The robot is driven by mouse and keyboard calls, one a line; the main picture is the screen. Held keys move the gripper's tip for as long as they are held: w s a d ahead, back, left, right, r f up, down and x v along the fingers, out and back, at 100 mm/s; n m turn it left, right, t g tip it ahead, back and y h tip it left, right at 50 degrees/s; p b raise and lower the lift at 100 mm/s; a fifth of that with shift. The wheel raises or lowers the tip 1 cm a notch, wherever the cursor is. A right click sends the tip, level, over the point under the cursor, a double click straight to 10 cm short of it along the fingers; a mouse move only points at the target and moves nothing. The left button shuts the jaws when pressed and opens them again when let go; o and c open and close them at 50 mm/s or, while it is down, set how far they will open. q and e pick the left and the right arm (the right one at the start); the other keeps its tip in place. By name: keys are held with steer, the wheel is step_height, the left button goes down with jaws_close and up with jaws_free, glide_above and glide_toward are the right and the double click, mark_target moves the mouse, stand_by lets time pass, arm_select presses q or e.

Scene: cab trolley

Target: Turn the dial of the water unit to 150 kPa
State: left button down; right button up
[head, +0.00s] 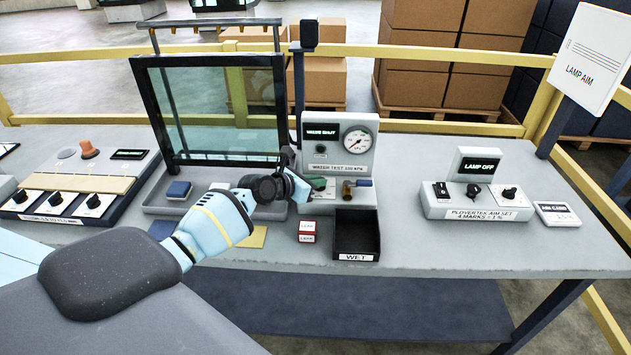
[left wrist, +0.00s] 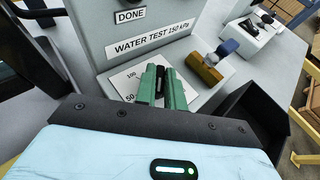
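The water unit (head: 364,153) is a grey box with a round gauge, a display that seems to read WATER SHUT and a label WATER TEST 150 kPa. The gauge (head: 357,141) has a needle too small to read. In the left wrist view, the dial (left wrist: 160,78) is a black knob on a white scale plate (left wrist: 125,84) marked 50 and 100. My left gripper (left wrist: 163,88) has its green fingers on either side of the knob, closed on it. In the head view the left gripper (head: 316,183) reaches the unit's lower front, hiding the dial. My right gripper is not in view.
A brass fitting with a blue handle (head: 357,183) sits right of the dial. A black tray (head: 357,218) labelled WET stands in front. A framed glass pane (head: 217,110) stands left. The lamp unit (head: 475,201) is at the right, with free table between.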

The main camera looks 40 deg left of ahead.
arm_select(q)
steer(key=shift+a+f+m+h+b, duration=0.1)
steer(key=shift+f+m+h+b, duration=0.15)
steer(key=shift+m+h+b, duration=0.45)
steer(key=shift+a+m+g+h+b, duration=0.1)
steer(key=shift+m+g+h+b, duration=0.4)
steer(key=shift+h+b, duration=0.15)
steer(key=m+h, duration=0.1)
steer(key=m+g+h+b, duration=0.1)
steer(key=shift+w+a+h, duration=0.1)
steer(key=shift+w+h, duration=0.1)
steer(key=shift+h, duration=0.15)
steer(key=m+g+h+b, duration=0.2)
steer(key=m+b, duration=0.1)
steer(key=shift+w+a+m+g, duration=0.1)
steer(key=shift+a+m+g, duration=0.05)
steer(key=shift+m+g, duration=0.2)
steer(key=shift+r+m+g+h+b, duration=0.15)
steer(key=shift+m+g+h+b, duration=0.45)
steer(key=shift+b, duration=0.25)
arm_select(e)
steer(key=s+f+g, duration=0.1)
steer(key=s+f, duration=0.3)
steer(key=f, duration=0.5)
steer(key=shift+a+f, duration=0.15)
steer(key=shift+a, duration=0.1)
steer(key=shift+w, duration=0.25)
